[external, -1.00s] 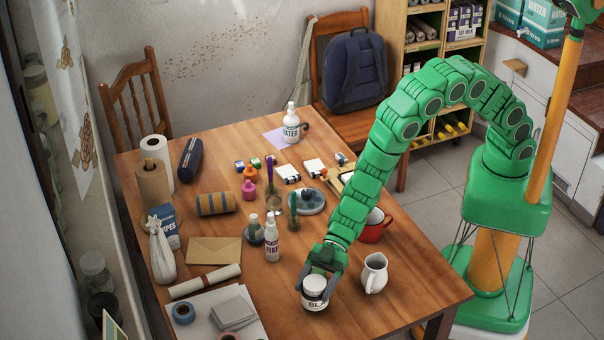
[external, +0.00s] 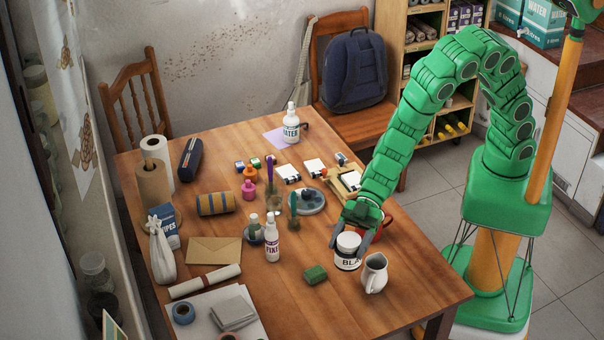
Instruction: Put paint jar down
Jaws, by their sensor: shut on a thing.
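The paint jar (external: 347,252) is white with a dark-lettered label that reads in part "BLA". It is upright above or at the table (external: 420,290), near its right side. My gripper (external: 359,228) is shut on the jar, with its fingers around the upper part. I cannot tell whether the jar's base touches the wood. A white pitcher (external: 374,274) stands just to the right and in front of the jar. A red mug (external: 386,229) is close behind my gripper and partly hidden by it.
The front right table area is clear. A chair with a blue backpack (external: 354,70) stands behind the table.

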